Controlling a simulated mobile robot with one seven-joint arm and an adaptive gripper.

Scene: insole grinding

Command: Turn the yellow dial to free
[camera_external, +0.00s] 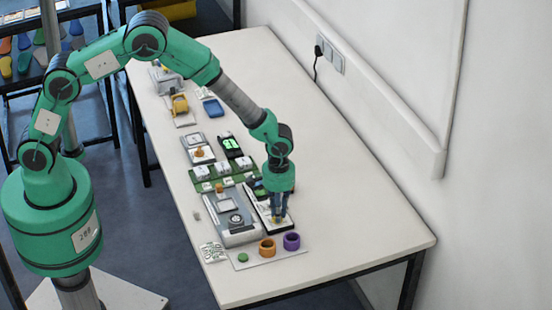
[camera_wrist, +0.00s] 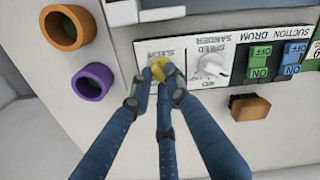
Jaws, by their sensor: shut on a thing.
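The yellow dial (camera_wrist: 161,69) sits on a white control panel (camera_wrist: 232,38) in the wrist view. The panel's printed labels appear upside down there. My gripper (camera_wrist: 160,82) has its blue fingers closed around the dial, covering much of it. The dial's pointer and the label next to it are partly hidden, so its setting cannot be read. In the external view my gripper (camera_external: 278,216) points down onto the near end of the panel, and a little yellow (camera_external: 275,219) shows between the fingers.
Beside the dial are a white speed knob (camera_wrist: 211,66), a green switch (camera_wrist: 260,61) and a blue switch (camera_wrist: 291,58). An orange ring (camera_external: 267,248), a purple ring (camera_external: 291,241) and a green disc (camera_external: 243,258) lie near the table's front. The table's right side (camera_external: 350,215) is clear.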

